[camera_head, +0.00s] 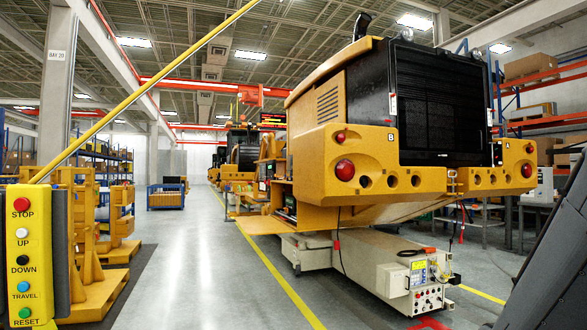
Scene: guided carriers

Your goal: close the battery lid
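A large yellow machine (315,160) stands on a low white guided carrier (365,270) right of centre. On its left side a compartment is open, and dark parts show inside it; they are too small to make out. A flat yellow panel (258,225) sticks out level from the bottom edge of this opening, to the left. It looks like the battery lid, folded down and open. Nothing is seen touching it. My gripper is not in view.
A yellow pendant (43,255) with STOP, UP, DOWN, TRAVEL and RESET buttons hangs at the near left. Yellow stands (95,245) are behind it. Clear grey floor (190,265) lies between them and a yellow floor line (280,280). Cables hang beneath the machine's rear.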

